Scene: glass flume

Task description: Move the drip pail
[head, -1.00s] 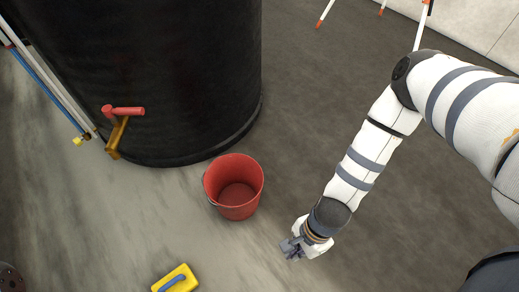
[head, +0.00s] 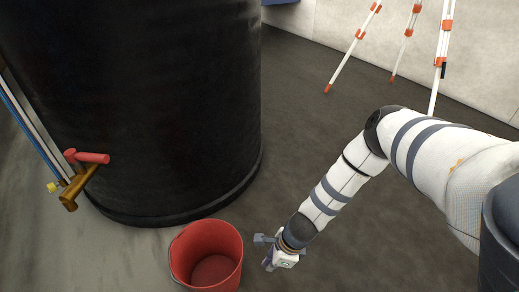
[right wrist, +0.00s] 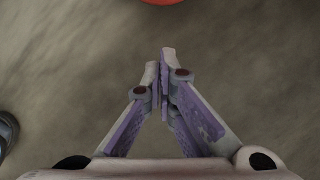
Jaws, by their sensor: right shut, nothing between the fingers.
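The drip pail (head: 207,255) is an open red bucket with a thin wire handle along its left side. It stands upright on the floor at the bottom of the head view, in front of the black tank. It looks empty. My right gripper (head: 267,262) is just right of the pail, apart from it as far as I can see. In the right wrist view the two fingers (right wrist: 160,75) meet with nothing between them, and a bit of the pail's red edge (right wrist: 170,2) shows at the top. My left gripper is not in view.
A large black tank (head: 150,100) stands behind the pail. A brass tap with a red handle (head: 90,157) sticks out at its lower left. White and orange tripod legs (head: 352,48) stand at the back right. The floor (head: 330,120) between them is clear.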

